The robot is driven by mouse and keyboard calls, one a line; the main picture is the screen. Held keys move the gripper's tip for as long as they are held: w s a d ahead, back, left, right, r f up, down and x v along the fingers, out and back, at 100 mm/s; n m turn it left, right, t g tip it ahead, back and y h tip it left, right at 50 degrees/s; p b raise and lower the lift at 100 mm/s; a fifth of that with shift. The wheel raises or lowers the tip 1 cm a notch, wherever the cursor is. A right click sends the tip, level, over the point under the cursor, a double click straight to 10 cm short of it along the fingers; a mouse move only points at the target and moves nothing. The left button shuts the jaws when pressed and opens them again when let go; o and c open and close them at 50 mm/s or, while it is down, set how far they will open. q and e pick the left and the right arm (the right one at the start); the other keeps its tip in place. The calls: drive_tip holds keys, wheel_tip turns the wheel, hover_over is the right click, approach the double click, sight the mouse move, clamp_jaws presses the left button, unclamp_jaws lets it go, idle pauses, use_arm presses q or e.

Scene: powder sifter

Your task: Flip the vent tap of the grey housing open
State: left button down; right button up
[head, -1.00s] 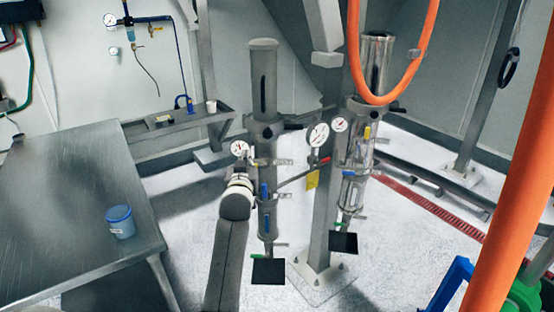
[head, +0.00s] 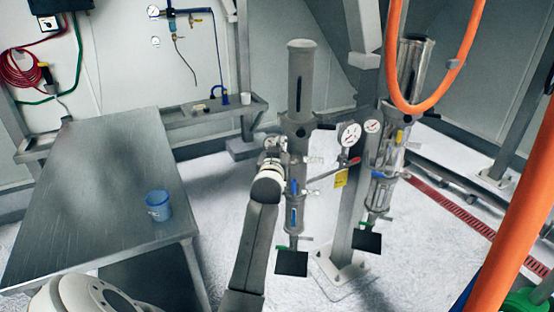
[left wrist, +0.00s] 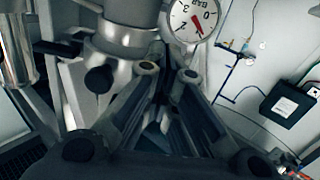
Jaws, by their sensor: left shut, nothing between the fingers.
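The grey housing (head: 300,85) is an upright column left of a clear steel one. My left arm reaches up in front of it. My left gripper (head: 272,150) is at the housing's left side by its middle collar, mostly hidden behind my wrist. In the left wrist view, the fingers (left wrist: 166,72) are shut and empty, close to the housing (left wrist: 128,15) and below a pressure gauge (left wrist: 197,18). A blue lever (head: 293,187) and a green lever (head: 281,248) sit lower on the housing. I cannot pick out the vent tap with certainty. My right gripper is not in view.
A steel table (head: 90,190) with a blue cup (head: 158,206) stands at left. The steel column (head: 410,65) is close at right, beside a post with gauges (head: 349,136) and a red-handled lever (head: 345,166). An orange hose (head: 430,108) hangs in front.

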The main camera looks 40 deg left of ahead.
use_arm(q)
drive_tip(key=b+v, duration=0.3)
drive_tip(key=v, duration=0.7)
idle(0.3)
